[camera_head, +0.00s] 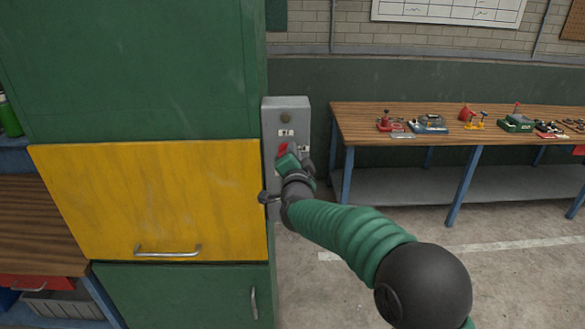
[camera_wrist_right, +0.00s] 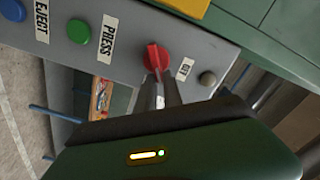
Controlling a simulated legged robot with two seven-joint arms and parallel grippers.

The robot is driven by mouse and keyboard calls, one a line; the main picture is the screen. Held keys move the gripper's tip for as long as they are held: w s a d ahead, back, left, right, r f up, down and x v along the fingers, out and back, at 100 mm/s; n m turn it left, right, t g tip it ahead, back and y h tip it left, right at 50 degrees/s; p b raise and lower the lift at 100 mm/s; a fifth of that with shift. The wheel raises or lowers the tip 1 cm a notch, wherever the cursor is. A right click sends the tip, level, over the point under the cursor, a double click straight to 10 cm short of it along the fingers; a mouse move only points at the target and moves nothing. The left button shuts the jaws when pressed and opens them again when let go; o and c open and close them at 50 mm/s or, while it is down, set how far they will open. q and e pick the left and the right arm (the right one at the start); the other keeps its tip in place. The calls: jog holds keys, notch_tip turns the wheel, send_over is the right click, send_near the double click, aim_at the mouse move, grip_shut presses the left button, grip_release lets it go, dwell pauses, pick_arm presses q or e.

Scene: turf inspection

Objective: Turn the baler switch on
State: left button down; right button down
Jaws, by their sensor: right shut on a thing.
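The baler switch is a red rotary knob (camera_wrist_right: 155,57) on a grey control box (camera_head: 286,107) fixed to the side of the green baler (camera_head: 140,70). The red knob also shows in the head view (camera_head: 282,149). My right gripper (camera_wrist_right: 160,80) is shut on the red knob, its two fingers reaching it from below in the wrist view. A small label beside the knob seems to read "OFF", but it is tilted and hard to read. My left gripper is not in view.
The box also carries a green button (camera_wrist_right: 79,31) by a PRESS label, a blue button (camera_wrist_right: 13,9) by an EJECT label and a dark round button (camera_wrist_right: 208,78). A yellow door (camera_head: 160,200) is left of the box. A wooden workbench (camera_head: 370,115) with small tools stands behind right.

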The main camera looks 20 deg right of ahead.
jog(key=shift+d+f+m+b, duration=0.1)
jog(key=shift+f+m+b, duration=0.2)
jog(key=shift+m+b, duration=0.95)
jog(key=shift+f+m+b, duration=0.25)
jog(key=shift+m+b, duration=0.75)
jog(key=shift+b, duration=0.4)
jog(key=shift+d+f+m+b, duration=0.1)
jog(key=shift+f+m+b, duration=0.2)
jog(key=shift+m+b, duration=0.95)
jog(key=c, duration=1.7)
grip_release()
jog(key=shift+o, duration=1.1)
jog(key=shift+w, duration=0.2)
jog(key=shift+s, duration=0.1)
